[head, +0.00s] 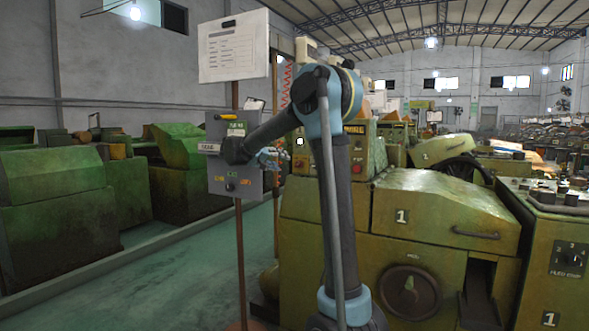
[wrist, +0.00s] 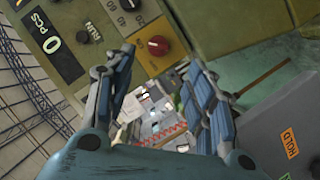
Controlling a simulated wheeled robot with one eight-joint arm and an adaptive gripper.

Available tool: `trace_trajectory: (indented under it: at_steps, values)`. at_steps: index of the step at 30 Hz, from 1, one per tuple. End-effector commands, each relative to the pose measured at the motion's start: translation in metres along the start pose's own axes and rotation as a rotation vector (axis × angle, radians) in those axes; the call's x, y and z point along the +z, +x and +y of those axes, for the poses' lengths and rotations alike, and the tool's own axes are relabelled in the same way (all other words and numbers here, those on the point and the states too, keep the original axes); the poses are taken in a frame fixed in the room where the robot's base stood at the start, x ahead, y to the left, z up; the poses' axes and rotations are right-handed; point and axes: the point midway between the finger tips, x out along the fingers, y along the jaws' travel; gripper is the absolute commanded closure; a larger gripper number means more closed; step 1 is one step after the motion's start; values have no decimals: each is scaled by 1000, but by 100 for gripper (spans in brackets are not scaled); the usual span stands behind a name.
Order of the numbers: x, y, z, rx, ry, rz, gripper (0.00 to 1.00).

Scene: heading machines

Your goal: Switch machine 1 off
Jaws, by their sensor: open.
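Machine 1 (head: 440,205) is a green machine with a plate marked 1 on its cover. Its control box (head: 340,160) carries a red knob or button (head: 356,169). In the wrist view, a green panel at the top has a red round knob (wrist: 158,45), a counter reading 0 PCS (wrist: 55,42) and a small dark button (wrist: 85,34) by the word RUN. My gripper (head: 272,157) is between the grey sign panel and the control box, left of the box. In the wrist view my gripper (wrist: 162,62) is open and empty, its fingers below the red knob, apparently not touching it.
A grey panel (head: 221,187) on a brown post stands left of my gripper; a HOLD label (wrist: 290,143) shows in the wrist view. A white notice (head: 233,45) hangs above. Another cabinet marked 1 (head: 560,240) with a selector dial stands far right. Green floor lies clear at left.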

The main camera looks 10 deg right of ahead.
Motion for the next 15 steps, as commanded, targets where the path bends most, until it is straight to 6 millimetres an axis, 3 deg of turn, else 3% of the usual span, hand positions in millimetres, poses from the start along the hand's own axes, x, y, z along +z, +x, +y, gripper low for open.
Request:
trace_trajectory:
  at_steps: [15]
  values:
    - [0,89,0,1,1,-1,50]
